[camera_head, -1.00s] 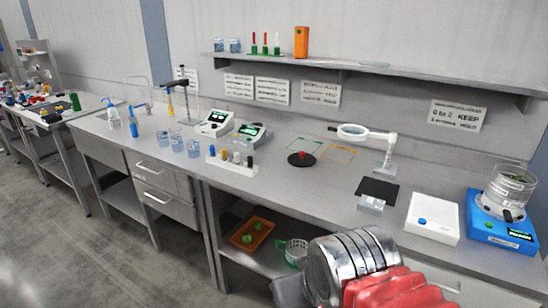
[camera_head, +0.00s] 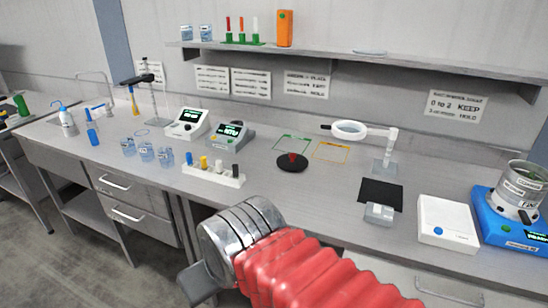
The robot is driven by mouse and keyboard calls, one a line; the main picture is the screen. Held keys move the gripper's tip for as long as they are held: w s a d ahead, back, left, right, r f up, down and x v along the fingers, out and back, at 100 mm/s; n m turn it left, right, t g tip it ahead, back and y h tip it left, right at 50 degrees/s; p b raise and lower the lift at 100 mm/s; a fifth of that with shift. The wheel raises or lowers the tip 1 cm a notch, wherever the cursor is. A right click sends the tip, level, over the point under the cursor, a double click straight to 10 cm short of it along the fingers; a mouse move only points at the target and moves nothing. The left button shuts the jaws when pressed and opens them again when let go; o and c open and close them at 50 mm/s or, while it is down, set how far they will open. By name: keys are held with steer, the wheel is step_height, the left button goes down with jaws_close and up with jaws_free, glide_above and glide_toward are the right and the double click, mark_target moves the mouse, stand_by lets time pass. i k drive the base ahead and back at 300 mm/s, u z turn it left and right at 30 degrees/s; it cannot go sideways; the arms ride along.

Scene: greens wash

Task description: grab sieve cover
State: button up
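A round black disc with a red knob (camera_head: 292,162), which looks like the sieve cover, lies flat on the grey bench top. A metal sieve stack (camera_head: 520,190) stands on a blue machine (camera_head: 520,228) at the far right. My arm with red bellows reaches in from the bottom. My gripper (camera_head: 197,284) shows only as a grey part at its left end, in front of the bench and low in the picture, well apart from the disc. Its fingers are not clear, and I see nothing held in it.
Behind the disc are green and yellow outlines and a magnifier on a stand (camera_head: 384,160). A white rack (camera_head: 213,174) with coloured pegs stands to its left. A black pad (camera_head: 381,191) and a white box (camera_head: 446,222) lie to its right. A wall shelf (camera_head: 340,61) hangs above.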

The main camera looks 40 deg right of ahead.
mark_target(291, 162)
steer(key=z, duration=0.05)
steer(key=i, duration=0.8)
steer(key=z, duration=0.5)
steer(key=i, duration=0.7)
steer(key=z, duration=0.4)
